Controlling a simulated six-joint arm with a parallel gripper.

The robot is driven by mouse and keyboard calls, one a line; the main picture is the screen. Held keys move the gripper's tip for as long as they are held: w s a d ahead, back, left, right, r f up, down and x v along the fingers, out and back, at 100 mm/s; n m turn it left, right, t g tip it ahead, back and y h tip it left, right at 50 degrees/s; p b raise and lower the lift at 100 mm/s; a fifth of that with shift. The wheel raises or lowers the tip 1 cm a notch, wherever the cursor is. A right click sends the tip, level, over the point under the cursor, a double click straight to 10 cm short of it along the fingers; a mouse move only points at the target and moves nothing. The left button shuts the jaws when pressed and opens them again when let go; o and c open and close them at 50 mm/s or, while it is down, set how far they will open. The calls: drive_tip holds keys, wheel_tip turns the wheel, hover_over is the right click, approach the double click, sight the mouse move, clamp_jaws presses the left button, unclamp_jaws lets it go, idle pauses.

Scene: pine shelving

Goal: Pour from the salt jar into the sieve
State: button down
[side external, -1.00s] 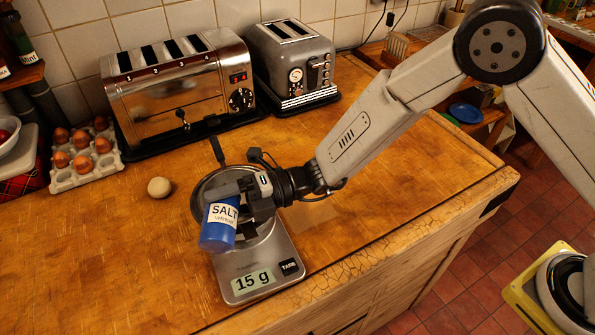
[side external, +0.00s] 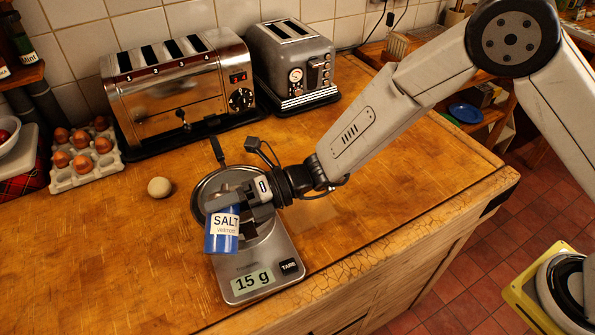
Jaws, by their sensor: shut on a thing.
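The blue salt jar (side external: 221,243) has a white label reading SALT. My gripper (side external: 232,204) is shut on it and holds it nearly upright, with a slight tilt, over the front part of the sieve. The round metal sieve (side external: 199,192) sits on the kitchen scale (side external: 270,289), which reads 15 g. The jar and gripper hide much of the sieve's inside, so I cannot see its contents. The jar's opening is not clearly visible.
A chrome toaster (side external: 180,90) and a smaller grey toaster (side external: 292,65) stand behind. An egg tray (side external: 85,160) is at the left, and a single pale egg (side external: 159,187) lies on the wooden worktop (side external: 110,260).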

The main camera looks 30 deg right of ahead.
sight(217, 232)
drive_tip(key=shift+r+n, duration=0.1)
drive_tip(key=shift+n, duration=0.2)
drive_tip(key=s+n+h, duration=0.1)
drive_tip(key=n, duration=0.1)
drive_tip(key=s+a+r+n+t+h, duration=0.1)
drive_tip(key=n, duration=0.1)
drive_tip(key=shift+a+r, duration=0.15)
drive_tip(key=shift+r, duration=0.05)
drive_tip(key=shift+s+a+r+n+t+h, duration=0.25)
drive_tip(key=shift+s+n+t+h, duration=0.15)
drive_tip(key=shift+n, duration=0.4)
drive_tip(key=shift+s+a+r+n+t+h, duration=0.15)
drive_tip(key=shift+s+r+n+t+h, duration=0.25)
drive_tip(key=shift+n, duration=0.4)
drive_tip(key=shift+s+a+r+n+t+h, duration=0.25)
drive_tip(key=shift+s+n+t, duration=0.2)
drive_tip(key=shift+n, duration=0.35)
drive_tip(key=shift+f, duration=0.1)
idle(0.4)
